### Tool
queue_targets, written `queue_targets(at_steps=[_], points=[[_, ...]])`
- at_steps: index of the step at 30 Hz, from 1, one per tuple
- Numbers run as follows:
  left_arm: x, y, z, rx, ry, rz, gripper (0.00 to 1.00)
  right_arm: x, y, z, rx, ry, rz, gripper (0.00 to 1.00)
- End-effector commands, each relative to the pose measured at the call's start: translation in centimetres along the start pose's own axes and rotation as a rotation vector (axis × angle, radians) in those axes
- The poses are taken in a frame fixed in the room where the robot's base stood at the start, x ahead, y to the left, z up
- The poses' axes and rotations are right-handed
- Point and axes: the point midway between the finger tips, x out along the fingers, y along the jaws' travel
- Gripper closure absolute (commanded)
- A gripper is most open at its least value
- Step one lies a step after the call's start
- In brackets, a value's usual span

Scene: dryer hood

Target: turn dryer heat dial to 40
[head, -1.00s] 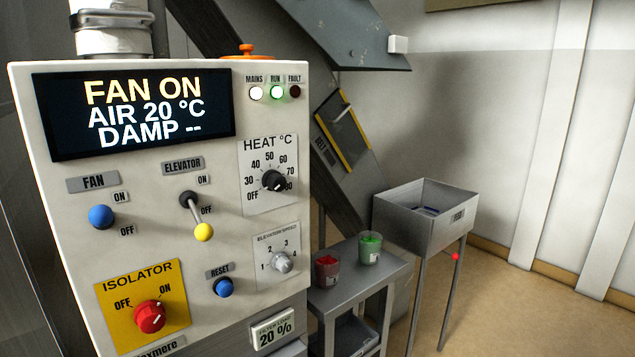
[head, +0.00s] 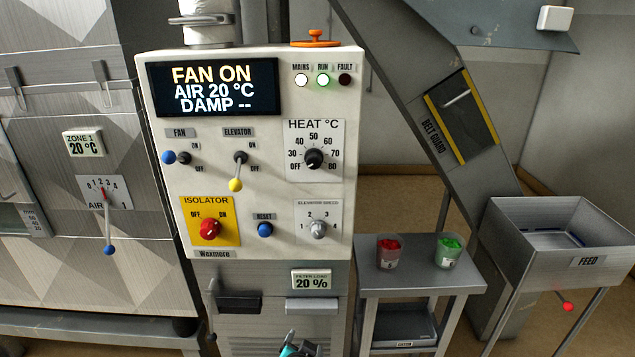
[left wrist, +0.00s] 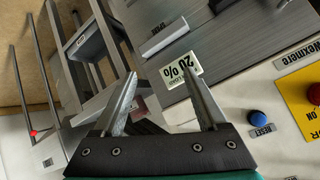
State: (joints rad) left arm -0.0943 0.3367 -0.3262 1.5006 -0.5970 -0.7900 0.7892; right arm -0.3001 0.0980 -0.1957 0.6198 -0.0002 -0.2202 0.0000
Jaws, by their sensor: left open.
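The heat dial (head: 314,158) is a black knob on a white plate at the upper right of the control panel. Its scale runs from OFF through 30, 40, 50, 60 and 70 to 80. The knob's pointer is too small to read surely. The display (head: 213,88) reads FAN ON, AIR 20 °C, DAMP --. My left gripper (head: 291,340) shows at the bottom edge, well below the dial. In the left wrist view my left gripper (left wrist: 161,88) has its fingers apart with nothing between them. The dial is not in that view. My right gripper is not in view.
The elevator lever (head: 238,172), reset button (head: 265,229), red isolator (head: 209,229) and elevator speed knob (head: 318,229) surround the dial's lower left. Drawer handles (head: 312,307) lie below. A side table (head: 421,280) with two cups stands right, beside the feed hopper (head: 590,262).

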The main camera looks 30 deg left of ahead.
Motion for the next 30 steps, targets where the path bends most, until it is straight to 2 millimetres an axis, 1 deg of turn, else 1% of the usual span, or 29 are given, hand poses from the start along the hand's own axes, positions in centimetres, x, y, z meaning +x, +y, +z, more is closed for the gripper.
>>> queue_targets(at_steps=[1,2,3,5,6,9,12,13,15,17,19,23,30], points=[[-2.1,-2.1,-5.8,-0.046,0.092,-0.044,0.25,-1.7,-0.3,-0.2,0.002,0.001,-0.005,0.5],[-3.2,-3.1,-8.4,-0.079,0.142,-0.069,0.25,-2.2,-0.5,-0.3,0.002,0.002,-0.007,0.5],[-4.8,-4.4,-11.9,-0.125,0.21,-0.099,0.25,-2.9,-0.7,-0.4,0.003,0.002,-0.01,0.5],[-7.3,-6.2,-16.3,-0.195,0.304,-0.138,0.25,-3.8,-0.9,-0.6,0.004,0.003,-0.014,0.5],[-9.0,-7.3,-18.9,-0.241,0.364,-0.158,0.25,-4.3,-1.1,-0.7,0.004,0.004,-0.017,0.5],[-13.0,-9.6,-23.8,-0.344,0.491,-0.193,0.25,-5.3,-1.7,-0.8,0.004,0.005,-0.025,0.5],[-15.8,-11.1,-26.6,-0.42,0.576,-0.21,0.25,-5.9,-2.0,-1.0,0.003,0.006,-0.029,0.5],[-16.4,-11.4,-27.1,-0.436,0.594,-0.213,0.25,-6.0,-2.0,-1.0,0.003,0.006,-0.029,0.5],[-17.3,-11.9,-27.9,-0.464,0.621,-0.217,0.25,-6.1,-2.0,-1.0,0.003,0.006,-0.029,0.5],[-17.5,-12.2,-28.4,-0.474,0.634,-0.22,0.25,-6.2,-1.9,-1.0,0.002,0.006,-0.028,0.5],[-17.2,-12.5,-28.7,-0.477,0.638,-0.221,0.25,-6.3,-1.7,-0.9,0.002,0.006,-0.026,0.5],[-16.0,-13.0,-29.6,-0.474,0.638,-0.222,0.25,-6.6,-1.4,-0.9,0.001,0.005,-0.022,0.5],[-12.9,-14.3,-31.5,-0.474,0.635,-0.222,0.25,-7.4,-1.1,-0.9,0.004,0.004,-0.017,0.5]])
